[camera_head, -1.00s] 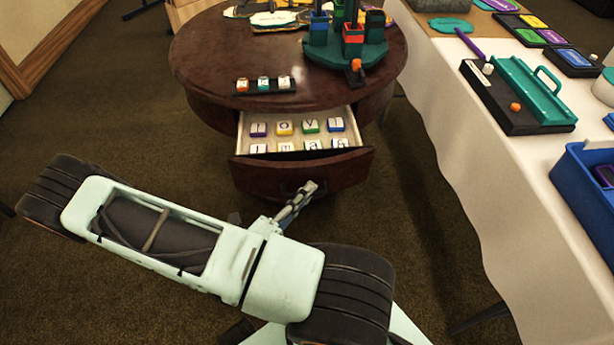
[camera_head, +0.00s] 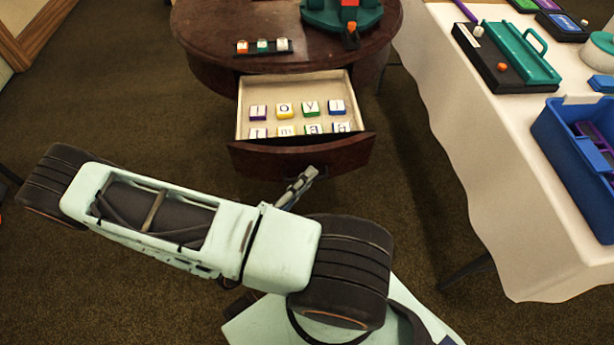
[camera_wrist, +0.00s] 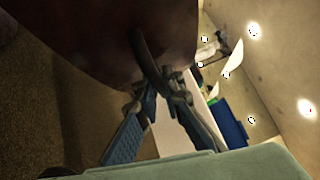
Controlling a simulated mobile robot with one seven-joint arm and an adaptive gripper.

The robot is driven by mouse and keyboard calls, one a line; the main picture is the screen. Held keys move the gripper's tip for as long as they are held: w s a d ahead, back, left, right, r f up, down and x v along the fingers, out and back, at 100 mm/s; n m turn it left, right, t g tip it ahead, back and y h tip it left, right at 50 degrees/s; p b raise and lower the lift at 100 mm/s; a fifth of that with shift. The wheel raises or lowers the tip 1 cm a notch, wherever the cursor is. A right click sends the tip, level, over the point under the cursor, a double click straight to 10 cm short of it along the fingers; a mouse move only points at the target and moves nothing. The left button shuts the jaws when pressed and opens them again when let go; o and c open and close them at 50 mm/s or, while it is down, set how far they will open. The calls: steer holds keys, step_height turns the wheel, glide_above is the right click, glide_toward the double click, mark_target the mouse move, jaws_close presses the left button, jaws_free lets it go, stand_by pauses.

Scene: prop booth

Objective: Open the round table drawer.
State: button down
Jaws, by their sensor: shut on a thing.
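The round dark wooden table (camera_head: 210,62) stands at the top centre of the head view. Its drawer (camera_head: 300,158) is pulled well out toward me, and its pale inside shows several lettered tiles. My gripper (camera_head: 308,176) is at the drawer's curved front, mostly hidden behind my arm. In the wrist view the dark drawer front (camera_wrist: 90,40) fills the upper left, and a dark curved handle (camera_wrist: 145,52) hangs from it. My gripper (camera_wrist: 160,82) is shut on this handle, with the fingertips around its lower part.
On the tabletop sit a strip of three small blocks (camera_head: 263,46) and a teal stand (camera_head: 342,18). To the right, a white-clothed table (camera_head: 480,150) holds a teal-handled box (camera_head: 505,57) and a blue bin (camera_head: 572,135). Brown carpet lies open around the drawer.

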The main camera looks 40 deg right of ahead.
steer(key=c, duration=2.3)
jaws_free()
steer(key=shift+c, duration=0.2)
steer(key=shift+r, duration=0.1)
